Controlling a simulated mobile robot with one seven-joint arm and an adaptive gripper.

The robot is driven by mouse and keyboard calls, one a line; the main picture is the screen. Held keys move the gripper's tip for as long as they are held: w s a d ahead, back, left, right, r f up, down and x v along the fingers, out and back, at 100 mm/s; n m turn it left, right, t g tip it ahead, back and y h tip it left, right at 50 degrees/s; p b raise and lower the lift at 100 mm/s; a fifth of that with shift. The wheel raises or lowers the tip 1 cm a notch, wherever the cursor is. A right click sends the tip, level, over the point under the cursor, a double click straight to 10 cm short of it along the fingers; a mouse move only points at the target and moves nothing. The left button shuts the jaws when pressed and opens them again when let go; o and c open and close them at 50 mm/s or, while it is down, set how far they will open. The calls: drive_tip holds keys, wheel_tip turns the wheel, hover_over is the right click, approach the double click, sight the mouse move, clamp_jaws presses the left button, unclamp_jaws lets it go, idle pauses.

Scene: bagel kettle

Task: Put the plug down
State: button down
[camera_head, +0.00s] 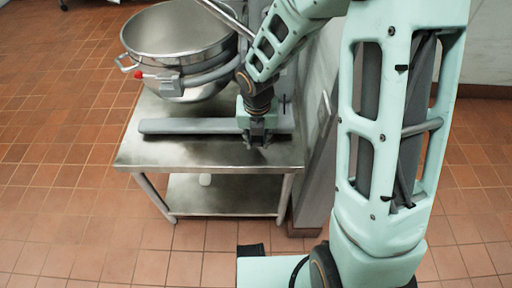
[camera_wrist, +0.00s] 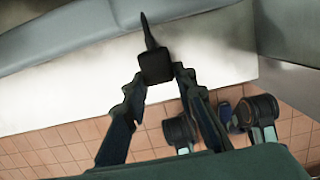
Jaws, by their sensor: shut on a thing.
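My gripper (camera_head: 258,140) is over the front right part of the steel table (camera_head: 190,152), just in front of the kettle's grey base bar. In the wrist view, my gripper's fingers (camera_wrist: 158,78) are shut on the black plug (camera_wrist: 155,66), a small dark block. A thin dark piece, perhaps its cord, runs up from it. The plug shows against the bright table top (camera_wrist: 65,85), near the table's front edge. I cannot tell whether it touches the top. In the head view, the plug is not clearly distinguishable from my dark fingertips.
A large steel kettle (camera_head: 178,35) with a red-knobbed handle (camera_head: 139,75) stands at the back of the table. Its grey base bar (camera_head: 190,126) lies behind my gripper. A grey panel (camera_head: 318,165) stands close on the right. The table's front left is clear, above a lower shelf (camera_head: 225,195).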

sight(256, 153)
wheel_tip(256, 153, down, 3)
drive_tip(key=shift+s+a+f+b, duration=0.1)
drive_tip(key=shift+a+b, duration=0.05)
drive_tip(key=shift+b, duration=0.3)
drive_tip(key=shift+f, duration=0.1)
drive_tip(key=c, duration=1.6)
unclamp_jaws()
drive_tip(key=r+p, duration=0.1)
drive_tip(key=r, duration=0.3)
drive_tip(key=s+r+p, duration=0.1)
drive_tip(key=r+p, duration=0.1)
drive_tip(key=r, duration=0.2)
drive_tip(key=r+p, duration=0.2)
drive_tip(key=r, duration=0.2)
drive_tip(key=shift+s, duration=0.4)
